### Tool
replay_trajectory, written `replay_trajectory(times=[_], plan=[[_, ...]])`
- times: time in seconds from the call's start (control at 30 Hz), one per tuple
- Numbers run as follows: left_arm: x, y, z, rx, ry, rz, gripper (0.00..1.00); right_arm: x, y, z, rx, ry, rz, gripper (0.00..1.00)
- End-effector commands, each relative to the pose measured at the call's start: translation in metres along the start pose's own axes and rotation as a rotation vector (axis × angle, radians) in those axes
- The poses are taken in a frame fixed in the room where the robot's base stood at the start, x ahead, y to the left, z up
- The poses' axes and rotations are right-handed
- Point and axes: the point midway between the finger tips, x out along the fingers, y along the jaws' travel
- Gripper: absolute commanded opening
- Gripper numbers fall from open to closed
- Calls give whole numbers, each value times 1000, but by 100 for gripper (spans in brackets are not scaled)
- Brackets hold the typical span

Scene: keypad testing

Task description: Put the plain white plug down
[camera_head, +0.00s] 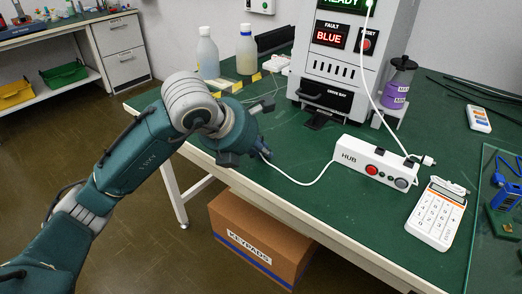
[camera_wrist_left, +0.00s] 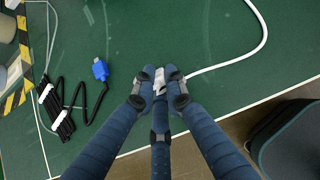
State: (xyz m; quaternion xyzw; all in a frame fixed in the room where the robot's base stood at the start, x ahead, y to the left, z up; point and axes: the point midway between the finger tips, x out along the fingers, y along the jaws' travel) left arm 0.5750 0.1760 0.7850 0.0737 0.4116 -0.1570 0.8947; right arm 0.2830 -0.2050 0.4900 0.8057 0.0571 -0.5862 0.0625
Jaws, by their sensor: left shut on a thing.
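My left gripper (camera_head: 264,150) is shut over the green table near its front-left edge. In the left wrist view its dark blue fingers (camera_wrist_left: 160,92) close on the plain white plug (camera_wrist_left: 168,73), which is partly hidden between them. A white cable (camera_wrist_left: 235,64) leads from the plug to the right and curves upward. In the head view the cable (camera_head: 305,183) runs from the gripper to the white HUB box (camera_head: 362,160). The plug itself is hidden by the gripper there. I cannot tell whether the plug touches the table. My right gripper is not in view.
A black cable with a blue plug (camera_wrist_left: 100,69) lies left of the gripper in the wrist view. A white keypad (camera_head: 435,213) lies right of the hub. The test machine (camera_head: 350,60) and bottles (camera_head: 207,55) stand behind. Green table surface (camera_head: 290,140) is clear between.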

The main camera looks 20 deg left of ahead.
Motion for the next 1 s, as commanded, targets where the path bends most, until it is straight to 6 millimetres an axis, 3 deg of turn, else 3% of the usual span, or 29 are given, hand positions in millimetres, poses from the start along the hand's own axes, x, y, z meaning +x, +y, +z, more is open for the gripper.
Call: replay_trajectory(times=[0.03, 0.07, 0.1, 0.67, 0.83, 1.0], plan=[[3, -1, -6, 0, 17, -3, 0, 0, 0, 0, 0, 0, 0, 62], [4, -1, -6, 0, 18, -3, 15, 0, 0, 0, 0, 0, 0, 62], [4, -1, -7, 0, 20, -3, 20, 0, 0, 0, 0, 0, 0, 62], [4, -4, -8, 2, 26, -9, 20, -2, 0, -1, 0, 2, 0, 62], [-10, -4, 5, 2, 22, -9, 20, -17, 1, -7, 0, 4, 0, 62], [-48, -1, 5, 3, 13, -2, 20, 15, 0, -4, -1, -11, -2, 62]])
